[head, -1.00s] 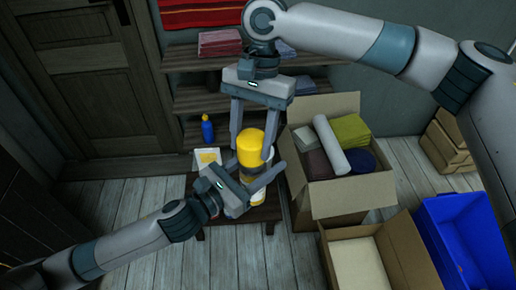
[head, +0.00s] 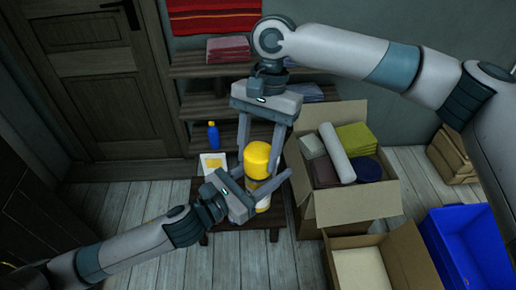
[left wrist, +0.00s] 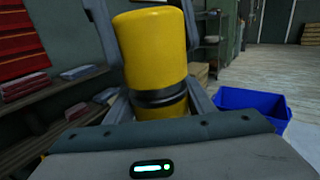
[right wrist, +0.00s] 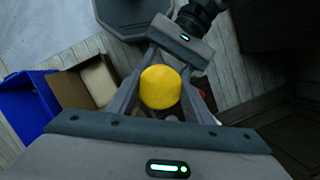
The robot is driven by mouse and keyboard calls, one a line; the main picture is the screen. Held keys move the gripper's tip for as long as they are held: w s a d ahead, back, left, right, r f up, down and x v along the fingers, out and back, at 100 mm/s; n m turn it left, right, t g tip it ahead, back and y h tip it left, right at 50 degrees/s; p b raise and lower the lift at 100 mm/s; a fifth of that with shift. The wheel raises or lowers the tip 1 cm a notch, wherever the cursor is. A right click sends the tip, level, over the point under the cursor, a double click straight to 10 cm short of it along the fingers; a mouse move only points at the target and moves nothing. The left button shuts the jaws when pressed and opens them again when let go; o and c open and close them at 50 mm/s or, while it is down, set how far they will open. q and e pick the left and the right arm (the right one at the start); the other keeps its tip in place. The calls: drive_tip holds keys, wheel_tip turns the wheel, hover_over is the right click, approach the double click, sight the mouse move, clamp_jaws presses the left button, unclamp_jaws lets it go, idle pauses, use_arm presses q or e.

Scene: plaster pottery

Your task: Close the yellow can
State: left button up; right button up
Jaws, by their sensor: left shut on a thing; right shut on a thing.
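The yellow can is upright between my two grippers; its yellow upper part (head: 257,158) has a rounded top. In the left wrist view, this upper part (left wrist: 150,45) sits above a dark band, with the yellow lower part (left wrist: 160,108) beneath it. I cannot tell whether the parts are fully seated. My right gripper (head: 262,172) comes from above and is shut on the upper part, which also shows in the right wrist view (right wrist: 160,87). My left gripper (head: 263,190) comes from the left and is shut on the lower part, partly hiding it.
A small dark wooden table (head: 205,190) stands below, with a yellow-and-white item (head: 213,163) on it. A blue bottle (head: 213,135) is on the shelf behind. A cardboard box (head: 350,205) of folded cloth, a lower open box, and a blue bin (head: 465,250) stand to the right.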

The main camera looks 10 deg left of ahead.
drive_tip(key=shift+f, duration=0.6)
idle(0.8)
drive_tip(key=o, duration=1.2)
drive_tip(key=shift+r, duration=0.1)
drive_tip(key=v, duration=1.1)
drive_tip(key=shift+w+r, duration=0.2)
drive_tip(key=shift+r, duration=0.2)
drive_tip(key=shift+f, duration=0.1)
